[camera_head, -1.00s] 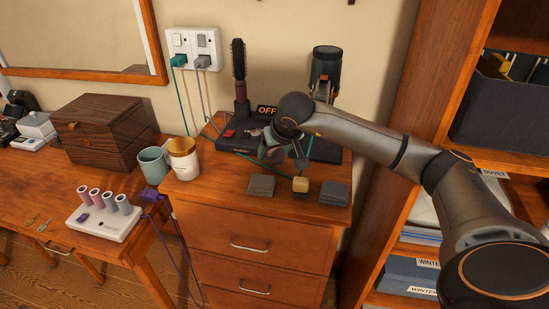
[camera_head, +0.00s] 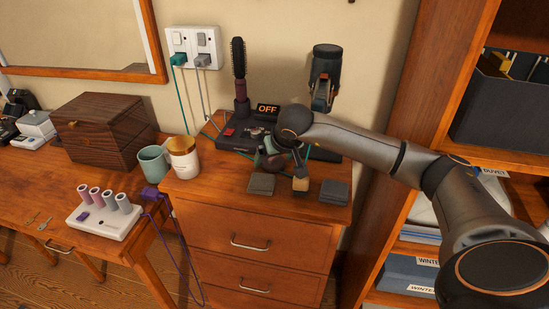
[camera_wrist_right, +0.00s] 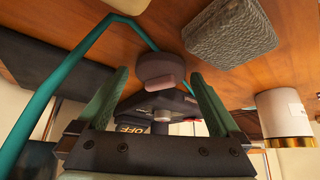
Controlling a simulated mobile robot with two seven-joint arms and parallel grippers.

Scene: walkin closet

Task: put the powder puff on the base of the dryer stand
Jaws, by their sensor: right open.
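The powder puff, a round dark greyish-brown pad with a pink tab, shows in the right wrist view (camera_wrist_right: 160,66) on the dresser top, centred between my fingertips. In the head view it is largely hidden by my gripper. My right gripper (camera_head: 283,153) is open, pointing down at the front edge of the dryer stand. Its green-padded fingers (camera_wrist_right: 160,78) lie on either side of the puff; I cannot tell whether they touch it. The dryer stand's black base (camera_head: 236,138) stands behind, holding a round brush (camera_head: 239,75) and a dryer (camera_head: 326,70). My left gripper is out of view.
Two grey blocks (camera_head: 261,184) (camera_head: 334,192) and a small wooden block (camera_head: 300,184) lie along the front of the dresser top. A white cup with a gold rim (camera_head: 184,163) and a green mug (camera_head: 153,162) stand left. A teal cord (camera_wrist_right: 60,70) runs close by my fingers.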

